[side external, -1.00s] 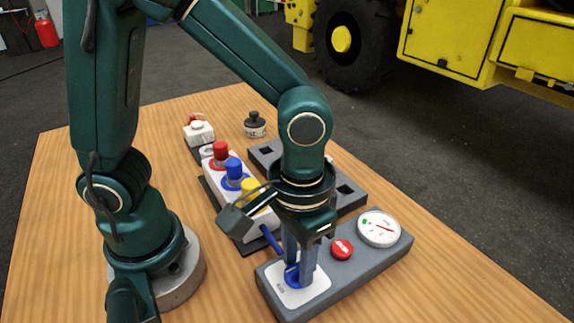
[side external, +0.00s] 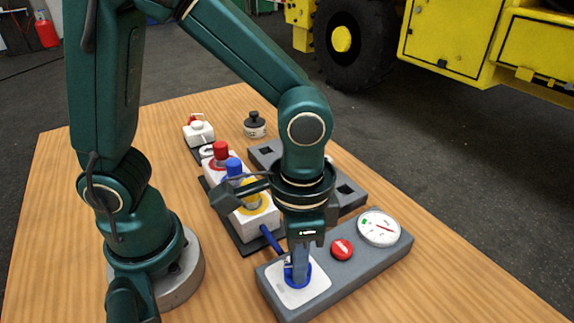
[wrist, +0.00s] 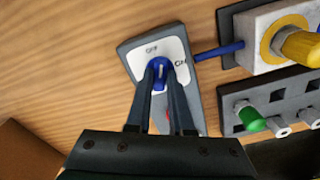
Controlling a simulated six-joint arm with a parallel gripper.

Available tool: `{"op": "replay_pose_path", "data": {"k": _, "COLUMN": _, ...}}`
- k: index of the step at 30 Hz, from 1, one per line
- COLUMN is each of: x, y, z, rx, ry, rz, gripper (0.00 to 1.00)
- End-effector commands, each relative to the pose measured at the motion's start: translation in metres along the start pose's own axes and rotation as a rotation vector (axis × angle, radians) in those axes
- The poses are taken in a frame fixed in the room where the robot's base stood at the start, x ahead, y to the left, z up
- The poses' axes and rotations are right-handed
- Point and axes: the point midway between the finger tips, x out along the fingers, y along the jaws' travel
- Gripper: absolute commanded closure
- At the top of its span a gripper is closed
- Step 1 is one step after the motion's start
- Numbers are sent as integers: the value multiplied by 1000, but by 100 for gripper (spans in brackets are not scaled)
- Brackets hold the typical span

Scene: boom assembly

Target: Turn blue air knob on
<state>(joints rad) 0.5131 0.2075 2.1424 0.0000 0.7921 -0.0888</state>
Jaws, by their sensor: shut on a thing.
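The blue air knob (side external: 306,272) sits on a white plate (side external: 287,293) at the near left end of a grey control box. In the wrist view the blue knob (wrist: 159,64) lies between my fingertips, with OFF printed above it and ON to its right. My gripper (side external: 297,277) points down and is shut on the knob; it also shows in the wrist view (wrist: 160,82). The fingers hide part of the knob, and I cannot clearly tell which label its pointer faces. A round gauge (side external: 380,227) with a red needle is on the same box.
A red button (side external: 342,249) lies between knob and gauge. A blue hose (side external: 271,239) runs from the box to a base with red (side external: 220,150), blue (side external: 233,166) and yellow (side external: 250,188) knobs. A dark block with square holes (side external: 346,189) stands behind. The wooden table is clear at front right.

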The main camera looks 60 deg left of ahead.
Motion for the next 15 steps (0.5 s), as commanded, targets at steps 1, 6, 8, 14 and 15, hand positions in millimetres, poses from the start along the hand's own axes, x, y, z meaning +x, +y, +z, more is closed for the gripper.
{"op": "replay_pose_path", "data": {"k": 1, "x": -1, "y": 0, "z": 0, "rx": 45, "ry": 1, "rz": 0, "gripper": 100}}
{"op": "replay_pose_path", "data": {"k": 6, "x": -1, "y": 0, "z": 0, "rx": 207, "ry": 1, "rz": 0, "gripper": 100}}
{"op": "replay_pose_path", "data": {"k": 8, "x": -1, "y": 0, "z": 0, "rx": 264, "ry": 2, "rz": 0, "gripper": 100}}
{"op": "replay_pose_path", "data": {"k": 14, "x": -1, "y": 0, "z": 0, "rx": 454, "ry": 2, "rz": 0, "gripper": 100}}
{"op": "replay_pose_path", "data": {"k": 15, "x": -1, "y": 0, "z": 0, "rx": 492, "ry": 2, "rz": 0, "gripper": 100}}
